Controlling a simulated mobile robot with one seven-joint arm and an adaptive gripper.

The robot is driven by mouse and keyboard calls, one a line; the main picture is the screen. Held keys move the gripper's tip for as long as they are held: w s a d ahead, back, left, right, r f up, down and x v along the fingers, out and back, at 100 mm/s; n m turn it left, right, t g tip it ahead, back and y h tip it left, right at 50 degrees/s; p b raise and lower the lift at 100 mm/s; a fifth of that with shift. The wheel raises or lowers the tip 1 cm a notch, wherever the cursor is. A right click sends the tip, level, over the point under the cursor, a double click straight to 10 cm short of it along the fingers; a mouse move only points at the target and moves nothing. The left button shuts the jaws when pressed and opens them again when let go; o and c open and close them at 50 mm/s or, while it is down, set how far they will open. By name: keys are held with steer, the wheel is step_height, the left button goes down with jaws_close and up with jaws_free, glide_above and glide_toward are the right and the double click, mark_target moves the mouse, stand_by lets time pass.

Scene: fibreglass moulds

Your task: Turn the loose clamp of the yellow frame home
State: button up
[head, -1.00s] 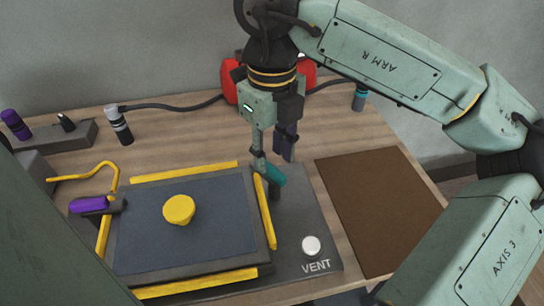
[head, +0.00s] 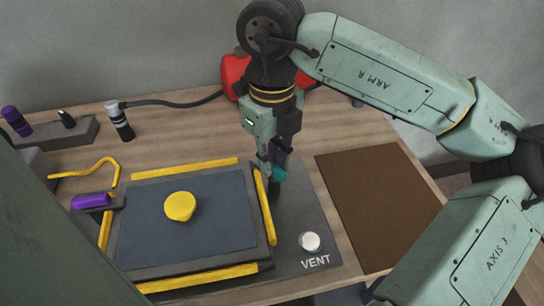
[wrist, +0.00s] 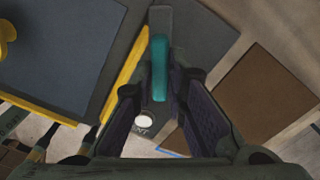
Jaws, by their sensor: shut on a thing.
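The yellow frame (head: 264,208) surrounds a dark blue panel with a yellow knob (head: 180,206) on it. A clamp with a teal handle (head: 281,171) stands at the frame's right edge, near its far corner. My gripper (head: 270,172) is shut on this teal handle, which it partly hides in the head view. In the wrist view the teal handle (wrist: 160,68) lies between the fingers, in line with its dark grey arm and beside the yellow bar. A second clamp with a purple handle (head: 90,200) sits at the frame's left edge.
A white VENT button (head: 310,241) is on the grey base plate, right of the frame. A brown mat (head: 372,205) lies farther right. A red object (head: 233,76) stands behind my gripper. A dark bottle-like tool (head: 121,122) and a cable are at the back left.

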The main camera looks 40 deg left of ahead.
steer(key=shift+n+b, duration=0.3)
jaws_close()
steer(key=shift+f+n+b, duration=0.15)
steer(key=shift+n+b, duration=0.65)
steer(key=n+b, duration=0.1)
steer(key=n, duration=0.1)
steer(key=shift+s+n+b, duration=0.15)
steer(key=shift+n+b, duration=0.2)
steer(key=shift+n, duration=0.05)
steer(key=n+b, duration=0.1)
steer(key=n, duration=0.2)
steer(key=shift+s, duration=0.1)
steer(key=shift+d+n+b, duration=0.1)
steer(key=shift+n+b, duration=0.5)
steer(key=shift+n, duration=1.3)
steer(key=shift+s+n, duration=0.1)
steer(key=shift+n, duration=0.2)
steer(key=o, duration=0.7)
jaws_free()
steer(key=shift+r, duration=0.25)
